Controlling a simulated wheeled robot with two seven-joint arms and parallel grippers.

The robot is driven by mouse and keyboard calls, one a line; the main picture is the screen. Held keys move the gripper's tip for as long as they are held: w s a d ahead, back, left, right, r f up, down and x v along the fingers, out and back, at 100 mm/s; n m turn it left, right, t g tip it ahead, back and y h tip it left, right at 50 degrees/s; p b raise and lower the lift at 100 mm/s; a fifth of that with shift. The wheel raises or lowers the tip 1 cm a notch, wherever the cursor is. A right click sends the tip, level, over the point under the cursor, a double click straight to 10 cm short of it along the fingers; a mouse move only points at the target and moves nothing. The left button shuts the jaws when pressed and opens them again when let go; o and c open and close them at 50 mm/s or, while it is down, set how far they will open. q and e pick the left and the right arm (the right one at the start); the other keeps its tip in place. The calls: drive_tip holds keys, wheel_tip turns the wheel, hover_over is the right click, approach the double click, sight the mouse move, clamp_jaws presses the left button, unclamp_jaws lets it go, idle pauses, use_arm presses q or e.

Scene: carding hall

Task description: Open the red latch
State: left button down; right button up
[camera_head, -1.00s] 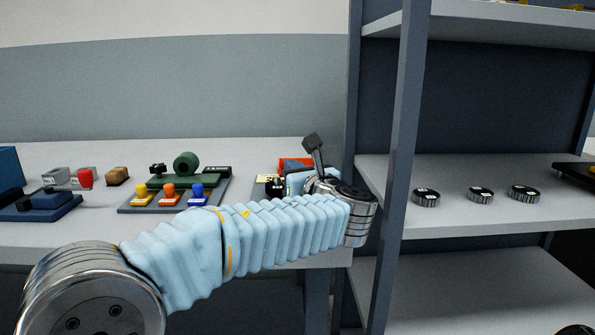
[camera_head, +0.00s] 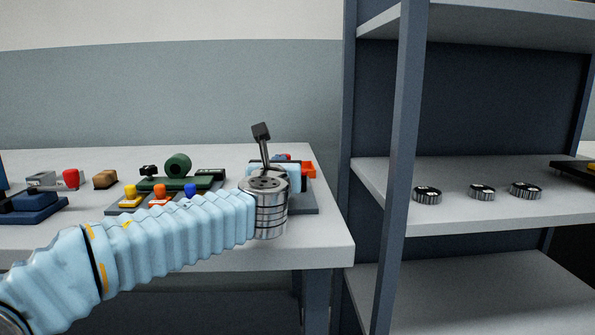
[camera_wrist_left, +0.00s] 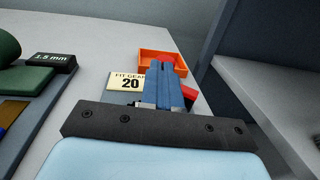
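In the wrist view, a red block (camera_wrist_left: 190,94) shows just right of my left gripper's fingers; whether it is the red latch I cannot tell. My left gripper (camera_wrist_left: 164,66) has two blue fingers lying side by side with no clear gap, apparently shut. Their tips reach toward an orange open tray (camera_wrist_left: 147,56) with a red patch inside it. I cannot tell whether the tips touch anything. In the head view the gripper (camera_head: 290,170) is largely hidden behind my wrist, beside the orange tray (camera_head: 309,169). My right gripper is not in view.
A card reading "FIT GEAR 20" (camera_wrist_left: 128,82) lies left of the fingers. A green fixture (camera_head: 178,166) with yellow, orange and blue knobs stands on the table (camera_head: 325,230) to the left. A grey shelf post (camera_head: 398,150) rises close to the right; black discs (camera_head: 427,196) sit on its shelf.

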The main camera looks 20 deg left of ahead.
use_arm(q)
drive_tip(key=shift+w+a, duration=0.55)
drive_tip(key=shift+w, duration=0.2)
idle(0.5)
